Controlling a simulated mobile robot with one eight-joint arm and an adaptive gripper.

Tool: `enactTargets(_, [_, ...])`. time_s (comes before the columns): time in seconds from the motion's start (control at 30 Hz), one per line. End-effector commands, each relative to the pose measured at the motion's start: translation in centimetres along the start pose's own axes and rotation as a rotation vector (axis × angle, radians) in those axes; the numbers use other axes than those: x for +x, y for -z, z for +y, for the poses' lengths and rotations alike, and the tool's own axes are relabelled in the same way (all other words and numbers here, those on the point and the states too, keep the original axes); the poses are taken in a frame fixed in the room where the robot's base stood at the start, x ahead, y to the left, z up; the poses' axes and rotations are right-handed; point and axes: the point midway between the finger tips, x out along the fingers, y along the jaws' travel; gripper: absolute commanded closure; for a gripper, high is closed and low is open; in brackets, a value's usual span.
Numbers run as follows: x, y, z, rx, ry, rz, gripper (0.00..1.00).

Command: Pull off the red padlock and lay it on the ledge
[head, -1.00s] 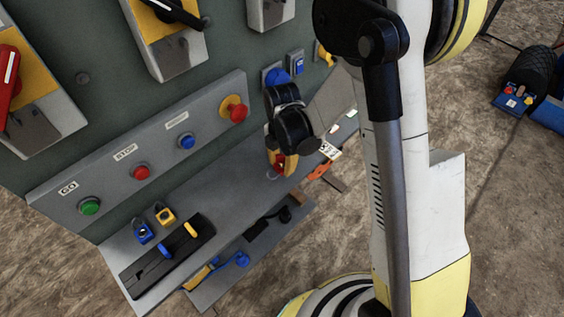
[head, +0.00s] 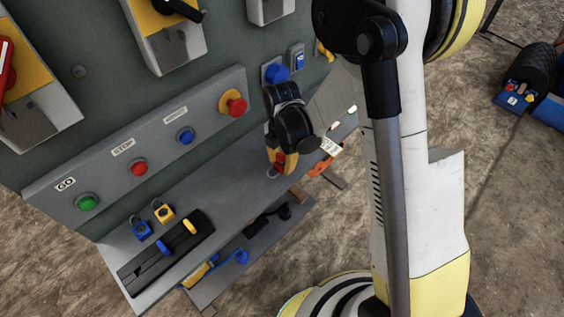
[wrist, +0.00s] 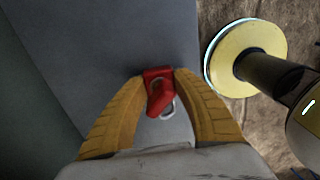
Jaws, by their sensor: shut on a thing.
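The red padlock (wrist: 157,92) is between the two yellow fingers of my gripper (wrist: 160,88) in the wrist view. Its silver shackle shows beside the red body. In the head view my gripper (head: 282,161) points down at the right part of the grey ledge (head: 225,185), with a bit of the red padlock (head: 279,162) showing between the fingers. The padlock is at or just above the ledge surface; I cannot tell whether it touches.
A blue padlock (head: 142,230) and a yellow padlock (head: 164,213) lie on the ledge at left, by a black holder (head: 165,255). A button panel (head: 150,145) runs behind the ledge. A lower shelf (head: 245,258) holds tools. The ledge's middle is clear.

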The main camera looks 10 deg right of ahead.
Motion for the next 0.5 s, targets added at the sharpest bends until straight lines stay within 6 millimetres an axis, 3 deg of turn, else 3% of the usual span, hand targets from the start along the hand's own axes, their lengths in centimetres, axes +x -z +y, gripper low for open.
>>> enactTargets(0.03, [0.04, 0.0, 0.0, 0.0, 0.0, 0.0, 0.57])
enactTargets(0.1, [0.0, 0.0, 0.0, 0.0, 0.0, 0.0, 0.43])
enactTargets(0.5, [-0.92, 0.0, -0.01, 0.0, 0.0, 0.0, 0.43])
